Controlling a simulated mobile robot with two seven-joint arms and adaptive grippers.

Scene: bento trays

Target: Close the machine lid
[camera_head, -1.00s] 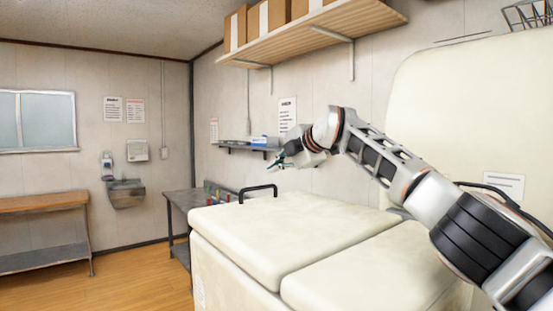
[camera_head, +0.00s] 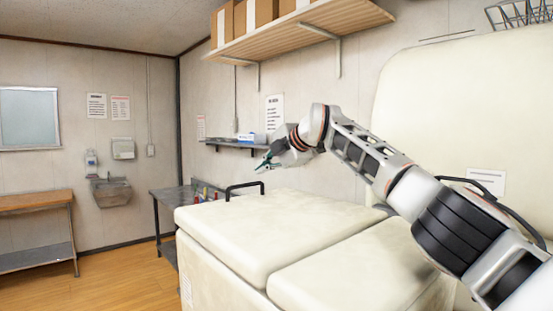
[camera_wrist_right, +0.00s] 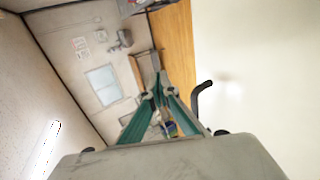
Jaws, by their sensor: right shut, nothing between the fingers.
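The cream machine stands at the lower right in the head view. Its near-left lid (camera_head: 265,230) lies flat and looks closed, with a black bar handle (camera_head: 244,188) at its far left edge. A second cream lid section (camera_head: 350,272) lies beside it. My right gripper (camera_head: 262,167) is above and just behind the handle, shut and empty. In the right wrist view its green fingers (camera_wrist_right: 158,95) meet at the tips, and the handle (camera_wrist_right: 202,97) shows beside them, apart from them. My left gripper is not in view.
A tall cream panel (camera_head: 470,110) rises behind the machine. A wall shelf with boxes (camera_head: 300,30) hangs above my right arm. A grey table (camera_head: 165,195) stands beyond the machine. A wooden bench (camera_head: 35,200) is at the left, with open floor (camera_head: 110,285) between.

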